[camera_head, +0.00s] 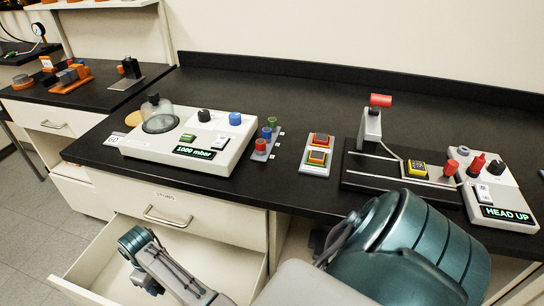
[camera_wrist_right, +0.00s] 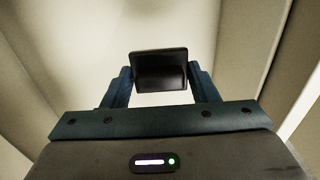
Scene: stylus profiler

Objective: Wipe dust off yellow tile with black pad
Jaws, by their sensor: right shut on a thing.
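The yellow tile (camera_head: 416,169) lies on the black profiler base (camera_head: 360,170) in the head view. Its yellow rim shows around a dark, speckled middle. In the right wrist view my right gripper (camera_wrist_right: 160,80) is shut on a black pad (camera_wrist_right: 159,64), holding it between its two blue fingers. Pale walls stand on both sides of it. I cannot make out the right gripper or the pad in the head view, where my large teal arm link fills the lower right. My left gripper's fingers do not show.
An open, pale drawer (camera_head: 88,277) juts out at the lower left, with an arm link of mine over it. A white console with a glass dome (camera_head: 159,118), a tile tray (camera_head: 306,166) and a "HEAD UP" box (camera_head: 506,214) stand on the black bench (camera_head: 270,90). The bench's back strip is clear.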

